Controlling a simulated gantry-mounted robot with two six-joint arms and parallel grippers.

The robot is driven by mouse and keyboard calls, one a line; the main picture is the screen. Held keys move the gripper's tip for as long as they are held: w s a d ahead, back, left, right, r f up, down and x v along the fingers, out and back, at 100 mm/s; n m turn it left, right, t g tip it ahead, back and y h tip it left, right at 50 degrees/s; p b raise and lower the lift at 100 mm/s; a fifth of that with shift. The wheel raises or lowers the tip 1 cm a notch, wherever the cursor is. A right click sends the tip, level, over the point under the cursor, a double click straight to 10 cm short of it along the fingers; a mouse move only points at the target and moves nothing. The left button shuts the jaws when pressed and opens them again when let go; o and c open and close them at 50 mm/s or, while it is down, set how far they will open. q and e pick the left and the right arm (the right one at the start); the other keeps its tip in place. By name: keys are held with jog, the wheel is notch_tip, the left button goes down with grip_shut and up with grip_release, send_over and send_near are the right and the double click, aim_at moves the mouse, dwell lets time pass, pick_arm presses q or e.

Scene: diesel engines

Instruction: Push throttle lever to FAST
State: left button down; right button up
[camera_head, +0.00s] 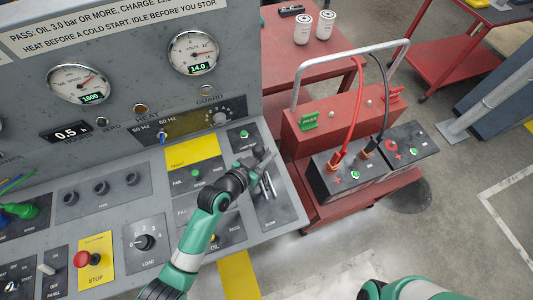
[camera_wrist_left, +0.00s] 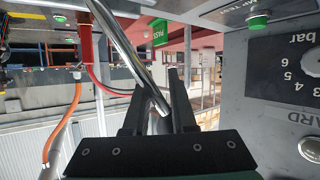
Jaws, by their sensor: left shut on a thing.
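The throttle panel (camera_head: 284,208) is on the right part of the sloped console, with SLOW printed near its lower end. The throttle lever (camera_wrist_left: 130,50) is a bright metal rod in the left wrist view, running from the top edge down between my fingers. My left gripper (camera_head: 264,158) is over the upper part of the throttle panel and covers most of the lever there. It also shows in the left wrist view (camera_wrist_left: 160,95), with its two dark fingers closed around the rod. The FAST end is hidden in the head view. My right gripper is out of view.
A red cart (camera_head: 345,190) with batteries, red and black cables and a metal handle stands just right of the console. Nearby controls include a green button (camera_head: 244,134), a load knob (camera_head: 145,242) and a red stop button (camera_head: 82,258). Open floor lies at the lower right.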

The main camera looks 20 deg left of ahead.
pick_arm(q)
jog(key=shift+s+f, duration=0.15)
jog(key=shift+f, duration=0.35)
jog(key=c, duration=0.9)
grip_release()
jog(key=shift+s, duration=0.1)
jog(key=shift+r, duration=0.1)
jog(key=shift+r, duration=0.15)
jog(key=shift+s+a+r, duration=0.1)
jog(key=shift+s, duration=0.15)
jog(key=p+v, duration=0.2)
jog(key=v, duration=0.9)
jog(key=shift+w+p, duration=0.1)
jog(key=shift+p, duration=0.25)
